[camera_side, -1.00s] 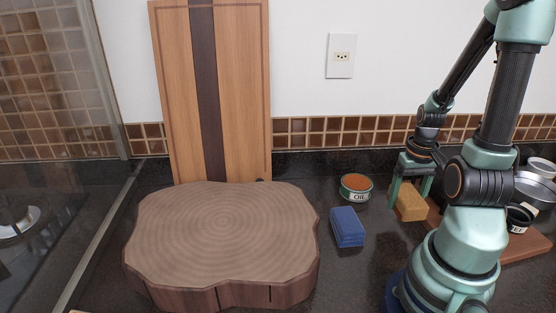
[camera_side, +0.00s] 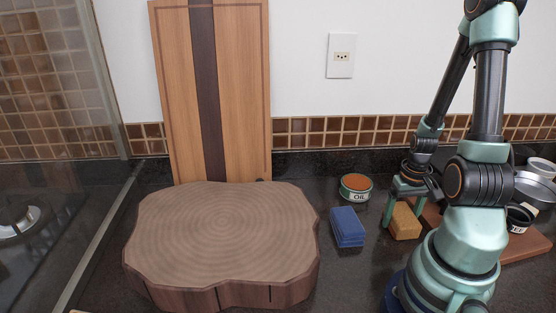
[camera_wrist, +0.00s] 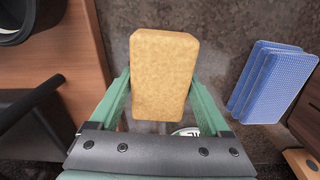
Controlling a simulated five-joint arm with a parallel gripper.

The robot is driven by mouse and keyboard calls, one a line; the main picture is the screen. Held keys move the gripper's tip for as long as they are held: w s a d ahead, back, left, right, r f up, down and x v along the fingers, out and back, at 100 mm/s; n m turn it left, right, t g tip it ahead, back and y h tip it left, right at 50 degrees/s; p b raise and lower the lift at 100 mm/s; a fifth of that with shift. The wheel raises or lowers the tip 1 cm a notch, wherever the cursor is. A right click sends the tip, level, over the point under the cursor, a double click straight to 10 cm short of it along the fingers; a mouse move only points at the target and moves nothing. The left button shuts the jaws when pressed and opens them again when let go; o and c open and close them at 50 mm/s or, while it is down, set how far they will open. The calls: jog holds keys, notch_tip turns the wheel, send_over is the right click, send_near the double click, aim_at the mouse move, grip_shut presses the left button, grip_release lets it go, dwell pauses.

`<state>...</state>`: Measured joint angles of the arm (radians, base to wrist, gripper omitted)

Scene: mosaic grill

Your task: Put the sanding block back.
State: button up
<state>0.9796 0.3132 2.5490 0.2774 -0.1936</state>
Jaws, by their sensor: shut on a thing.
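The sanding block, a tan cork-like block (camera_side: 405,223), is between the fingers of my gripper (camera_side: 402,212). In the wrist view the block (camera_wrist: 164,72) stands upright in the picture, with a green finger against each side, so my gripper (camera_wrist: 160,85) is shut on it. It is just left of the wooden board at the right. I cannot tell whether its underside touches the dark counter.
An oil tin (camera_side: 356,187) stands behind. A large wooden slab (camera_side: 220,290) fills the left. A wooden board (camera_side: 525,247) at right carries dark and metal containers.

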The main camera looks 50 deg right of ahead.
aim_at(402, 212)
jog(key=shift+f, duration=0.15)
jog(key=o, duration=1.3)
jog(key=shift+o, duration=0.2)
notch_tip(402, 212, up, 12)
jog(key=w+a+r+n+t+h, duration=0.1)
jog(key=w+a+r+n, duration=0.15)
jog(key=w, duration=0.25)
jog(key=w+a+r+n+t, duration=0.1)
jog(key=w+a+r+n, duration=0.15)
jog(key=w+a, duration=0.2)
jog(key=w+a+r+n+t, duration=0.1)
jog(key=w+a+r+n, duration=0.1)
jog(key=a+r, duration=0.2)
jog(key=w+a+r+n+t+y, duration=0.1)
jog(key=w+a+r+n+t, duration=0.1)
jog(key=a, duration=0.7)
jog(key=shift+w+a+r+t, duration=0.35)
jog(key=shift+w+r, duration=0.2)
jog(key=shift+r, duration=0.4)
